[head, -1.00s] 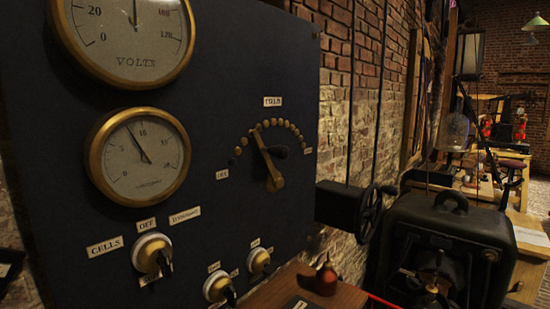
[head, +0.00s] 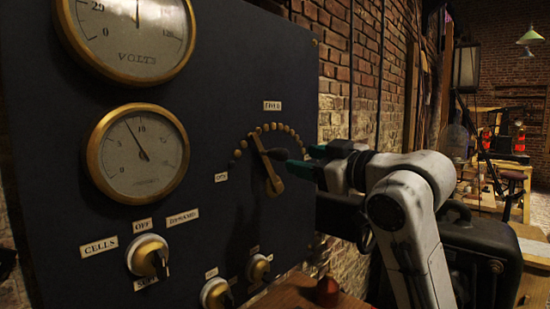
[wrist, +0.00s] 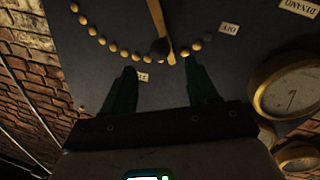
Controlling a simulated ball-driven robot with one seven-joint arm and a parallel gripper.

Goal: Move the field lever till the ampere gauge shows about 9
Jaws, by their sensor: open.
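The field lever (head: 271,174) is a brass bar on the dark panel, its tip on the row of brass studs, left of the top. Its dark knob (head: 277,154) sticks out toward my gripper. The ampere gauge (head: 138,151) is the lower brass-rimmed dial; its needle points up and left, between 5 and 10. My gripper (head: 302,160) is open, its dark green fingers pointing at the knob from the right. In the wrist view, the knob (wrist: 160,48) shows between the two fingers (wrist: 161,72), just beyond their tips. I see no contact.
The volt gauge (head: 130,35) is above the ampere gauge. Several rotary switches (head: 148,256) line the panel's lower part. A small red oil can (head: 327,291) stands on a wooden ledge at the bottom. A dark machine (head: 485,262) is behind my arm. A brick wall (head: 345,80) runs behind.

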